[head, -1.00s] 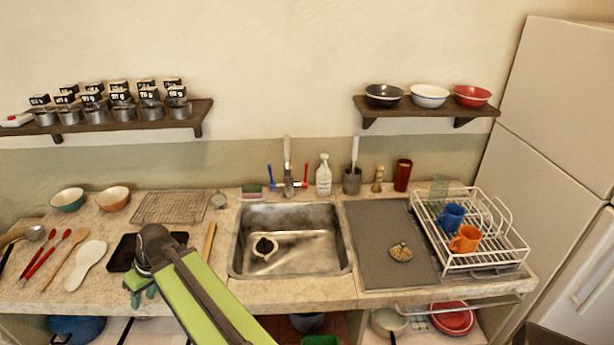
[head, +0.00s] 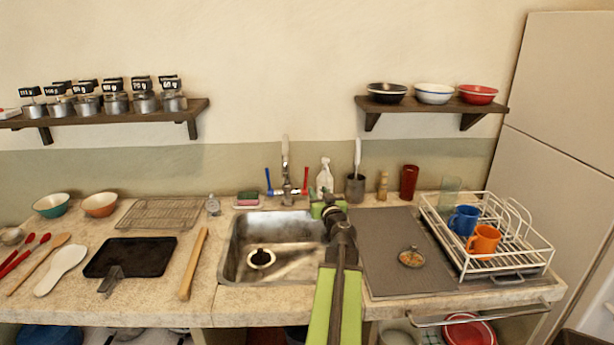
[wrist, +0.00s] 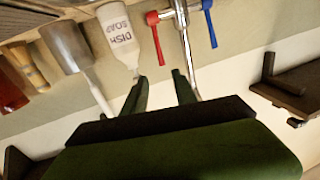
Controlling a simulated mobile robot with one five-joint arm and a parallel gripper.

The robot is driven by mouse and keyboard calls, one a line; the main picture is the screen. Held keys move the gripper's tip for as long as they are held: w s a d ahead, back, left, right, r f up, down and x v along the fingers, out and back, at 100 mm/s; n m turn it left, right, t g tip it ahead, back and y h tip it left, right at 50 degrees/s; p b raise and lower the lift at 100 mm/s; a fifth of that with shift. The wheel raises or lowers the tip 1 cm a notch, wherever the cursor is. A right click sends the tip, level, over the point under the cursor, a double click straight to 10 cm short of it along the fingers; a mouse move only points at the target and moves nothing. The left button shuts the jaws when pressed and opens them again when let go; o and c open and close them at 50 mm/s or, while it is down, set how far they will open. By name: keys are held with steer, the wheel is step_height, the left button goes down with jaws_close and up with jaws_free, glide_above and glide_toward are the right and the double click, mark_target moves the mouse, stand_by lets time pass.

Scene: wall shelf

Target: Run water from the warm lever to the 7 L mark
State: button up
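The faucet (head: 286,188) stands behind the sink (head: 297,268), with a blue lever (head: 268,181) on its left and a red lever (head: 306,180) on its right. My gripper (head: 325,205) is over the sink's back right part, in front of and below the red lever. In the wrist view, which is turned over, the red lever (wrist: 153,38) is left of the faucet (wrist: 183,45) and the blue lever (wrist: 209,25) right. My gripper (wrist: 161,80) is open there, with nothing between its fingers. No water shows in the sink; I cannot make out litre marks.
A dish soap bottle (head: 325,175) stands close right of the red lever, with a grey utensil holder (head: 355,188) beyond. A sponge (head: 247,200) lies left of the faucet. A dish rack (head: 462,262) stands at right. Shelves hang above on both sides.

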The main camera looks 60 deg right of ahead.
mark_target(306, 173)
steer(key=x, duration=1.6)
steer(key=shift+w, duration=0.2)
jaws_close()
stand_by(0.5)
steer(key=shift+s+f, duration=0.1)
